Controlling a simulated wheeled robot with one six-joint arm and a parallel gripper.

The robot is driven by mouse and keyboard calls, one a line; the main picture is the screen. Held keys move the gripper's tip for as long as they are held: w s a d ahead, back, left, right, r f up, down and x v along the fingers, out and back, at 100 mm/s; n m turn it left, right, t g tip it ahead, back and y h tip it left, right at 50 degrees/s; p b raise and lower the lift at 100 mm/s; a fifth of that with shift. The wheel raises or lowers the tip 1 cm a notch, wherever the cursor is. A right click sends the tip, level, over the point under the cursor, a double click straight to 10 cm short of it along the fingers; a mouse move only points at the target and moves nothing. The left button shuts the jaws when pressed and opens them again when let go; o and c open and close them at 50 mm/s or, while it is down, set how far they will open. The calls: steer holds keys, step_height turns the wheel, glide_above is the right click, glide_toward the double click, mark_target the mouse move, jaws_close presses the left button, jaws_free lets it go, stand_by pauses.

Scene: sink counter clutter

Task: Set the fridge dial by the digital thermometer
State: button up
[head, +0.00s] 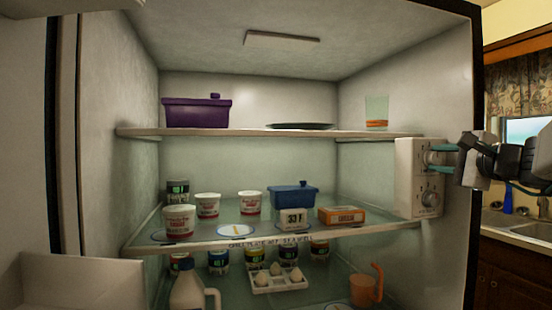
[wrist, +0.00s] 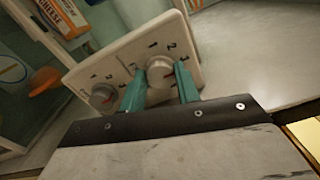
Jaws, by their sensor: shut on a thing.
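The digital thermometer (head: 293,218) is a small white box on the middle shelf, reading what looks like 33 F. A pale control box (head: 407,180) is mounted on the fridge's right wall, with two round dials one above the other. My gripper (head: 432,158) is at the upper dial. In the wrist view its teal fingers (wrist: 160,78) are shut on either side of a grey dial (wrist: 159,70) with a red mark, beside printed numbers. The other dial (wrist: 103,96), also red-marked, is free to the left; it is the lower dial (head: 430,198) in the head view.
The middle shelf (head: 200,244) holds white tubs, a blue lidded box (head: 293,195) and an orange carton (head: 341,215); its front edge has partly legible lettering. A purple box (head: 197,111) and a glass (head: 376,112) stand above. A jug, jars and eggs are below.

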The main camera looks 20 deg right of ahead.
stand_by(0.3)
steer(key=o, duration=1)
steer(key=s, duration=0.8)
